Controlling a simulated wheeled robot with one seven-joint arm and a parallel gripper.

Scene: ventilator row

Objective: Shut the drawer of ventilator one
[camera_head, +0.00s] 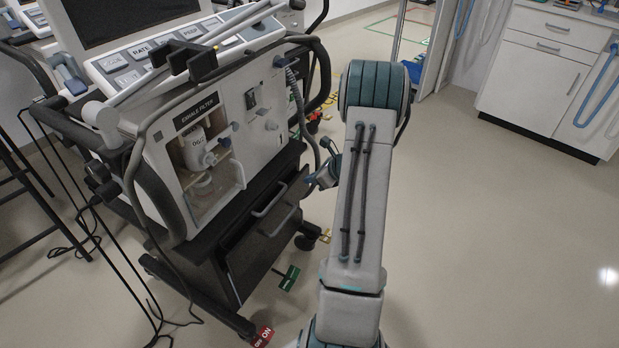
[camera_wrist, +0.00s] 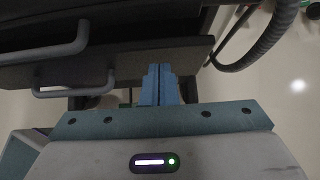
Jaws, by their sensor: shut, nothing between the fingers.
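Ventilator one (camera_head: 215,140) appears to be the grey machine on a dark cart at the left in the head view. Its dark drawer front (camera_head: 262,252) is low on the cart, with grey bar handles (camera_head: 270,224) near it. In the wrist view, a drawer front (camera_wrist: 125,68) spans the upper left, with one handle (camera_wrist: 75,88) below and another (camera_wrist: 50,42) above. The drawer front seems to stand out from the cart; how far is unclear. My gripper (camera_wrist: 158,72) is shut and empty, its blue fingertips at the drawer front; contact is unclear. My arm partly hides it in the head view.
A curved hose (camera_wrist: 262,45) hangs right of my fingers in the wrist view. Cart wheels and cables lie around the base. A white cabinet (camera_head: 540,75) stands at the back right. The floor (camera_head: 490,230) right of my arm is clear.

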